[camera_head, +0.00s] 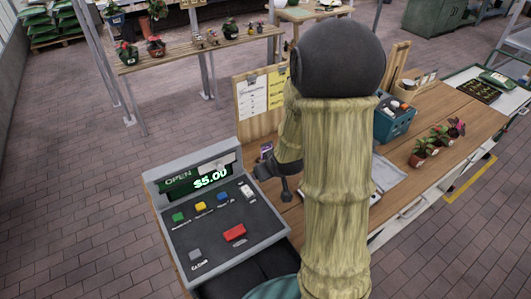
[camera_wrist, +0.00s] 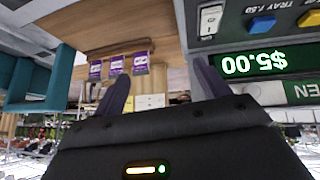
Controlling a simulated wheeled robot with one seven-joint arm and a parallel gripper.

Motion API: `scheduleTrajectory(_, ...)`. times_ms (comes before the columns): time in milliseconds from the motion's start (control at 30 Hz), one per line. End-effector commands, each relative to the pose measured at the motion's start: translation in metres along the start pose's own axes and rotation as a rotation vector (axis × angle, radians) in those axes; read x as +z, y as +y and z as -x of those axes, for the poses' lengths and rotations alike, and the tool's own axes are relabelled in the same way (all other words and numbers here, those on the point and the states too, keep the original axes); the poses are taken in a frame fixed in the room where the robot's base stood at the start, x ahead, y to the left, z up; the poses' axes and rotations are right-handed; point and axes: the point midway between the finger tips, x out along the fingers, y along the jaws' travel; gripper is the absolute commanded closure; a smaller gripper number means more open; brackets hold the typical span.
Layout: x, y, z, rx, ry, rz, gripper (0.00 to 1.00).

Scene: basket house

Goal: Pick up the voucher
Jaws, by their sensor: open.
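Three small purple cards, which look like vouchers (camera_wrist: 117,65), sit in a row on a thin holder at the wooden counter in the wrist view, which appears upside down. A small purple patch, likely a voucher (camera_head: 266,149), shows beside the register in the head view, partly hidden by my arm. My gripper (camera_head: 274,183) is over the counter just right of the register, close to this patch. In the wrist view my gripper (camera_wrist: 167,82) is open, with nothing seen between its fingers. The cards are beyond and mostly left of the fingers.
A grey cash register (camera_head: 232,225) showing $5.00 stands left of my gripper. A clipboard board (camera_head: 250,100) stands behind. A teal basket (camera_head: 391,125) and potted plants (camera_head: 425,150) are to the right on the wooden counter (camera_head: 450,105). My arm blocks the middle.

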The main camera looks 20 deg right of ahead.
Motion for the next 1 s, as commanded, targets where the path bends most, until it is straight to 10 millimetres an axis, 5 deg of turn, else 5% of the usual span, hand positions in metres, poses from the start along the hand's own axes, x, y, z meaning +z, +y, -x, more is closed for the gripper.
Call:
scheduleTrajectory(200,-0.008,0.036,-0.066,-0.03,0.239,0.04,0.25)
scheduleTrajectory(500,0.003,0.064,-0.117,-0.103,0.616,0.023,0.25)
scheduleTrajectory(733,0.024,0.081,-0.122,-0.133,0.876,-0.047,0.25)
scheduleTrajectory(1000,0.028,0.086,-0.118,-0.134,0.944,-0.068,0.25)
